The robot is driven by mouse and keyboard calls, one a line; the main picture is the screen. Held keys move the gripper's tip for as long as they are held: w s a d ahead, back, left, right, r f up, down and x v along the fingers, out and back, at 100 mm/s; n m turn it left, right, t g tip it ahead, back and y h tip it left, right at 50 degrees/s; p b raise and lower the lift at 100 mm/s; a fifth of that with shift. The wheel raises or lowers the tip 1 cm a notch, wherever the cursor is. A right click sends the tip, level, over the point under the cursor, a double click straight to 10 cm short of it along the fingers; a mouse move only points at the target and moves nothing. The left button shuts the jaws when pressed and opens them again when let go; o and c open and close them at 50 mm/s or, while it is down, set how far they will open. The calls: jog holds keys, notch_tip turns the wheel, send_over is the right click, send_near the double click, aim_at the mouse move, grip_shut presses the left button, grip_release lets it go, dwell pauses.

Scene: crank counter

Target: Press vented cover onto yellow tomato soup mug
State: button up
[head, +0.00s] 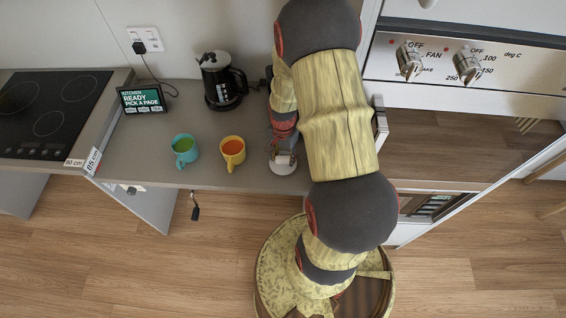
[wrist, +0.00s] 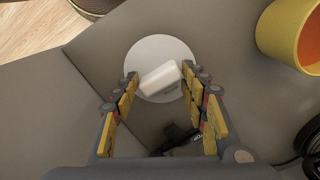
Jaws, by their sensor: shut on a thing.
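The vented cover (head: 283,167) is a white disc with a white block-shaped grip on top. It is at the counter's front edge, right of the yellow mug, and shows below my fingers in the wrist view (wrist: 150,52). My gripper (wrist: 159,84) is shut on the cover's grip, one finger on each side. I cannot tell whether the disc touches the counter. The yellow tomato soup mug (head: 232,147) stands upright and uncovered, with orange-red soup inside. Its rim and wall show at the upper right of the wrist view (wrist: 272,30). The vents are too small to make out.
A teal mug (head: 184,145) with green soup stands left of the yellow mug. A black kettle (head: 222,82), a small display (head: 142,99) and a cooktop (head: 50,110) are farther back and left. An oven (head: 470,60) is at right. Counter between the mugs is clear.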

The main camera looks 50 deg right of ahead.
aim_at(283, 158)
jog(key=shift+r+p, duration=1.15)
jog(key=shift+r, duration=0.7)
